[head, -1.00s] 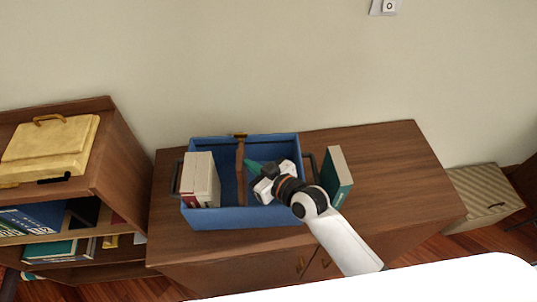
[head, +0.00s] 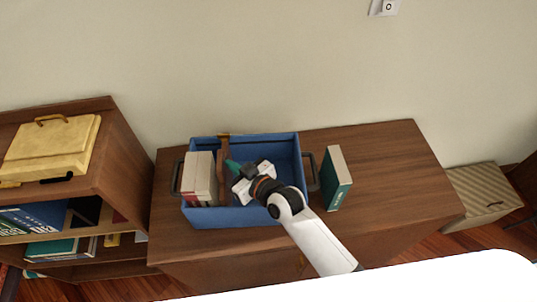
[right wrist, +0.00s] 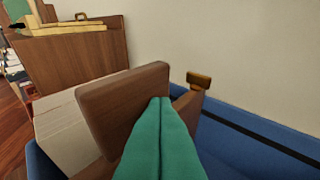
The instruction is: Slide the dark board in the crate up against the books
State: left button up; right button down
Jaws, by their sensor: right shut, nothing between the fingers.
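The dark brown board (head: 223,160) stands upright across the blue crate (head: 258,215), just right of the books (head: 200,178) at the crate's left end. Little or no gap shows between board and books; I cannot tell if they touch. In the right wrist view the board (right wrist: 122,103) stands in front of the books' pale pages (right wrist: 62,130). My right gripper (head: 230,164) is inside the crate on the board's right side. Its green fingertips (right wrist: 160,103) are shut, empty, and appear against the board's face. My left gripper is not in view.
The crate stands on a wooden cabinet (head: 385,165) against the wall. A green book (head: 337,180) stands upright just right of the crate. The crate's right part is empty. A shelf (head: 125,165) with a yellow case (head: 50,150) stands at the left.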

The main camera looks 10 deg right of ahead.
jog(key=shift+w+a, duration=0.1)
jog(key=shift+a, duration=1.2)
jog(key=shift+s+d+p, duration=0.15)
jog(key=shift+d+p, duration=0.05)
jog(key=shift+d, duration=1.1)
jog(key=shift+s+d+p, duration=0.1)
jog(key=shift+d+p, duration=0.05)
jog(key=shift+d, duration=1.1)
jog(key=b+v, duration=0.3)
jog(key=v, duration=0.7)
jog(key=shift+s+d+f, duration=0.1)
jog(key=shift+s+d, duration=0.1)
jog(key=shift+s, duration=0.2)
jog(key=shift+s+d+r, duration=0.3)
jog(key=shift+s+d, duration=0.05)
jog(key=shift+s, duration=0.1)
